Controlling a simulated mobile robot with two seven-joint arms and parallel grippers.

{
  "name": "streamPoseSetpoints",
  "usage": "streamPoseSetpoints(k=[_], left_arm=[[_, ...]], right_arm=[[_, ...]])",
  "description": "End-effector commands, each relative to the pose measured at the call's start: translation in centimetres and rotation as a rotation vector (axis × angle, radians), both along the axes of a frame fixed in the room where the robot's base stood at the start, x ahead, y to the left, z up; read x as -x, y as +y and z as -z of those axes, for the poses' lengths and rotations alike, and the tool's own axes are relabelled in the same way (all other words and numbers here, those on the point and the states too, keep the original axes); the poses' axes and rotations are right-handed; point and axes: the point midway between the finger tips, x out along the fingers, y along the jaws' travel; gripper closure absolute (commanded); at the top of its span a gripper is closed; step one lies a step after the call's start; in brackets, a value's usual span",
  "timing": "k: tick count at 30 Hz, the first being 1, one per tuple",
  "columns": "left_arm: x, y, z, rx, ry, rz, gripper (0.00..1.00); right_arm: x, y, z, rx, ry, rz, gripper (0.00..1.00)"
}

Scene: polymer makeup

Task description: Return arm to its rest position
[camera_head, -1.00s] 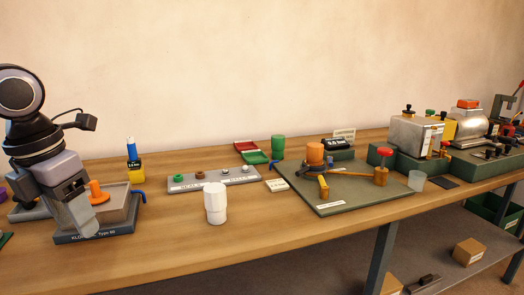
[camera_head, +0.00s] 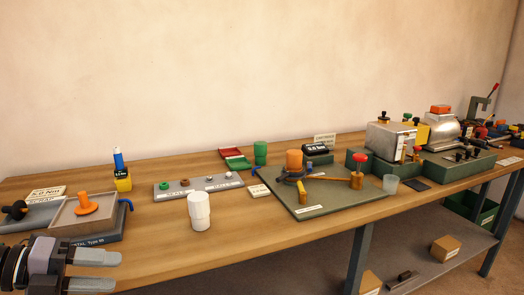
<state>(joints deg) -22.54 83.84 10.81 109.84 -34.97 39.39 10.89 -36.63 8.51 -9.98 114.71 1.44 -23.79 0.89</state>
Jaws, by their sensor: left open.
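My left gripper (camera_head: 94,271) is at the lower left of the head view, in front of the bench's front edge. Its two grey fingers point right and stand apart, with nothing between them. The wrist behind it is cut off by the left picture edge. My right gripper does not show. The wooden bench (camera_head: 150,240) runs across the view. The grey tray (camera_head: 66,216) with an orange knobbed piece (camera_head: 86,204) stands on the bench behind my left gripper, apart from it.
A white cup (camera_head: 199,211) stands near the front edge. Behind it are a grey strip with several small parts (camera_head: 172,191) and a yellow-blue bottle (camera_head: 122,178). A green board (camera_head: 340,198) bears an orange-topped fixture (camera_head: 294,161). Metal machines (camera_head: 391,140) stand at the right.

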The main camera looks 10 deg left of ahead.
Motion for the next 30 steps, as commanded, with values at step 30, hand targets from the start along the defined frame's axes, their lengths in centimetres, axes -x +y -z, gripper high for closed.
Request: streamPoseSetpoints(k=[30], left_arm=[[10.5,-8.9,22.3,1.105,0.874,-1.365,0.48]], right_arm=[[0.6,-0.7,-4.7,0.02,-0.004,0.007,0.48]])
